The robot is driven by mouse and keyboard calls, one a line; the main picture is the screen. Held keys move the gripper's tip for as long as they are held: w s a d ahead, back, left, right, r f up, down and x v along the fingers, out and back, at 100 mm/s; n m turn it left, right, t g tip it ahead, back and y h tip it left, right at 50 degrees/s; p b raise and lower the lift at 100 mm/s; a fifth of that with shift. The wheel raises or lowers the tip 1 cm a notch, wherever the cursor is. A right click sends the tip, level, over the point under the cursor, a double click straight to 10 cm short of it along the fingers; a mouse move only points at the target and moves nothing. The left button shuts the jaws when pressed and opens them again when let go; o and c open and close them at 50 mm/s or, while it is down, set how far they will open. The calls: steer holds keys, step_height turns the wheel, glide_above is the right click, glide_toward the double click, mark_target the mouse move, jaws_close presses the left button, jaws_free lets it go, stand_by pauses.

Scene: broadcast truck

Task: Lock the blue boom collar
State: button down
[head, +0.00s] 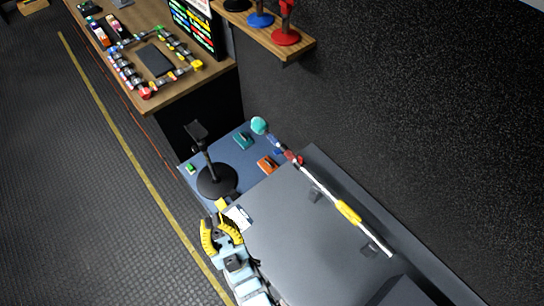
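A boom pole (322,189) lies slantwise along the wall side of the grey worktop, with a yellow grip section (348,212) near its lower half. Toward its upper left end are a red collar (293,157) and a blue collar (275,143), then a teal rounded tip (259,125). The blue collar is small here, and I cannot tell whether it is locked. My gripper (220,222), with yellow and black fingers, is at the worktop's left edge, below and left of the collar and well apart from it. Its fingers are spread, with nothing visible between them.
Teal (243,141) and orange (266,165) blocks lie nearby. A white card (238,217) is beside my gripper. A wooden shelf (262,32) overhangs above.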

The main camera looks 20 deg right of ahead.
steer(key=w+a+f+n+g+b, duration=0.2)
steer(key=w+f+n+g, duration=0.2)
steer(key=w+f, duration=0.5)
steer(key=w+a+f+n+g+y+b, duration=0.1)
steer(key=w+f+n+g+b, duration=0.25)
steer(key=w+f, duration=0.45)
steer(key=w+a+f+n+g+b, duration=0.2)
steer(key=w+f+n+g, duration=0.3)
steer(key=w, duration=0.7)
steer(key=w+d+f+n+g+h+b, duration=0.25)
steer(key=w+d+f+h, duration=0.2)
steer(key=d+f, duration=0.3)
steer(key=w+d+f+n+g+h+b, duration=0.1)
steer(key=w+d+f+g+h+b, duration=0.4)
steer(key=f, duration=0.4)
steer(key=s+d+n+g+h+b, duration=0.1)
steer(key=s+d+g+b, duration=0.1)
steer(key=s+d+g, duration=0.2)
steer(key=s+d+f+g+h+b, duration=0.1)
steer(key=s+d+g+h+b, duration=0.1)
steer(key=d, duration=0.6)
steer(key=shift+s+d+n+g+b, duration=0.3)
steer(key=shift+s+n+g+b, duration=0.15)
steer(key=shift+s+g, duration=0.75)
steer(key=shift+w+f+h, duration=0.1)
steer(key=shift+w+h, duration=0.1)
steer(key=shift+h, duration=0.05)
